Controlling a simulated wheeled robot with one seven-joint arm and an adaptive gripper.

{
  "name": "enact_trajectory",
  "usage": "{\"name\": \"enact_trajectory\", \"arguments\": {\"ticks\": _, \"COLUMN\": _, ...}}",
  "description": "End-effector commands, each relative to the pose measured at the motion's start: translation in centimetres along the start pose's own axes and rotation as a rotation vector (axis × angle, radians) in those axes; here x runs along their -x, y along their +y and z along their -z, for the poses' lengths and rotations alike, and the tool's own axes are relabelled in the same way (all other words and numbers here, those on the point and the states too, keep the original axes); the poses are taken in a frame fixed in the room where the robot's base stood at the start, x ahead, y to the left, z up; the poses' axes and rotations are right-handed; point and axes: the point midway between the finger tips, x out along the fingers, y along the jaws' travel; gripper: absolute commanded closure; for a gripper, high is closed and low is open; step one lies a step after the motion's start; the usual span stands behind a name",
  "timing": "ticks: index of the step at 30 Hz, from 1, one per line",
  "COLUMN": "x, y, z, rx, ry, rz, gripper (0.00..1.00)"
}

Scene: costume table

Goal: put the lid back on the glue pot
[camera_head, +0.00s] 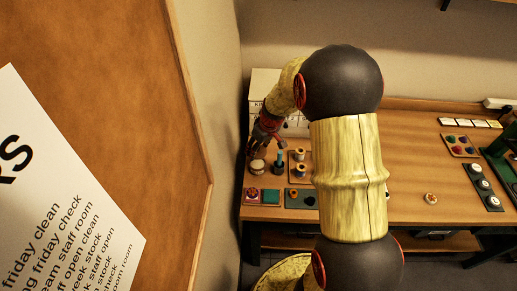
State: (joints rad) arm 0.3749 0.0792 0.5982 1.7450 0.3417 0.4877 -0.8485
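My gripper (262,146) is at the back left of the table, small and dark, pointing down. I cannot tell whether its fingers are open or shut, or whether they hold anything. A small round pale-topped pot (257,167) stands just below it, close to the fingers; whether they touch is unclear. This may be the glue pot, but I cannot make out a label or a separate lid. A blue upright item (279,163) stands just right of the pot. My arm hides the middle of the table.
Spools (299,170) stand on a wooden tray right of the gripper. Red and green square pieces (271,196) and a dark tray (294,199) lie in front. A pale drawer box (262,84) stands behind. A partition wall (215,90) borders the left. Bare table (410,180) lies right of my arm.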

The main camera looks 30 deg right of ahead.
Motion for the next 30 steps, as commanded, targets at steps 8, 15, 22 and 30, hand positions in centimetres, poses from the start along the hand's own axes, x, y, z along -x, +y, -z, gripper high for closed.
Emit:
{"name": "enact_trajectory", "arguments": {"ticks": 8, "x": -1.5, "y": 0.0, "z": -0.5, "rx": 0.000, "ry": -0.001, "rz": 0.001, "gripper": 0.68}}
{"name": "enact_trajectory", "arguments": {"ticks": 15, "x": -3.6, "y": 0.0, "z": -1.1, "rx": -0.001, "ry": -0.001, "rz": 0.001, "gripper": 0.68}}
{"name": "enact_trajectory", "arguments": {"ticks": 22, "x": -5.5, "y": 0.0, "z": -1.7, "rx": 0.001, "ry": 0.000, "rz": 0.000, "gripper": 0.68}}
{"name": "enact_trajectory", "arguments": {"ticks": 30, "x": -6.0, "y": 0.0, "z": -1.9, "rx": 0.001, "ry": 0.000, "rz": 0.000, "gripper": 0.68}}
